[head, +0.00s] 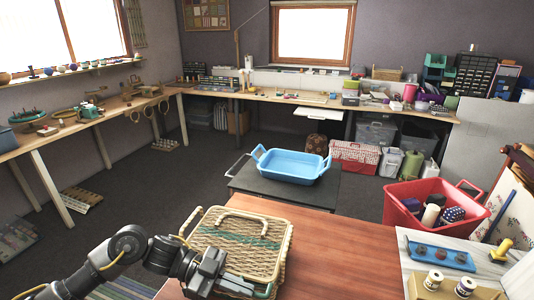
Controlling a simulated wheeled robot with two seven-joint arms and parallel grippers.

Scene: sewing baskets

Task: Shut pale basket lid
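The pale wicker basket (281,262) stands at the left end of the reddish wooden table. Its woven lid (238,238) has a green stripe and lies over the top, looking flat or nearly so. I cannot tell whether a small gap is left at its edge. Pale handles show at the basket's far and left sides. My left gripper (238,287) is at the basket's near side, overlapping its front edge in the picture. Its fingers are partly hidden, so I cannot tell whether it is open or touching the basket. My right gripper is out of view.
A red tub (404,218) with spools and a white board with a blue tray (440,255) stand on the right. A blue basin (290,168) sits on a dark stand behind. The wooden table (345,255) is clear between basket and board.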

